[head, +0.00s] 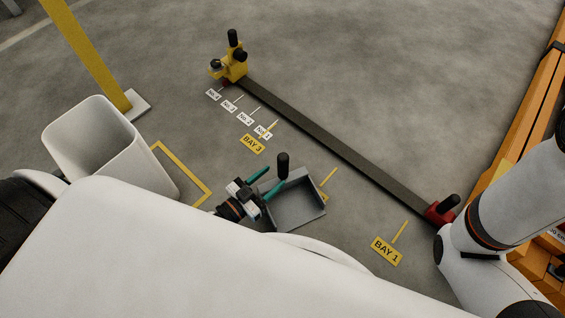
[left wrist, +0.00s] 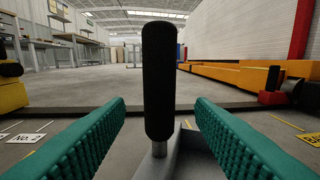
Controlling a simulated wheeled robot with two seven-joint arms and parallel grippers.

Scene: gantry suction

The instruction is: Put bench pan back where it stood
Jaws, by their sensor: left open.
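The bench pan (head: 296,207) is a grey open pan with an upright black handle (head: 283,163). It sits on the floor in the lower middle of the head view, beside the BAY 3 and BAY 1 labels. My left gripper (head: 272,178) reaches in from the left with teal fingers at the handle. In the left wrist view the black handle (left wrist: 159,80) stands upright between the two open teal fingers, with a gap on each side. The grey pan (left wrist: 180,160) shows below it, partly hidden by a finger. My right gripper is not in view.
A white bin (head: 105,135) stands at the left, near a yellow floor corner mark (head: 185,170) and a yellow post (head: 85,50). A dark floor rail (head: 330,140) runs from a yellow carriage (head: 235,68) to a red end stop (head: 440,212). Open floor lies beyond the rail.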

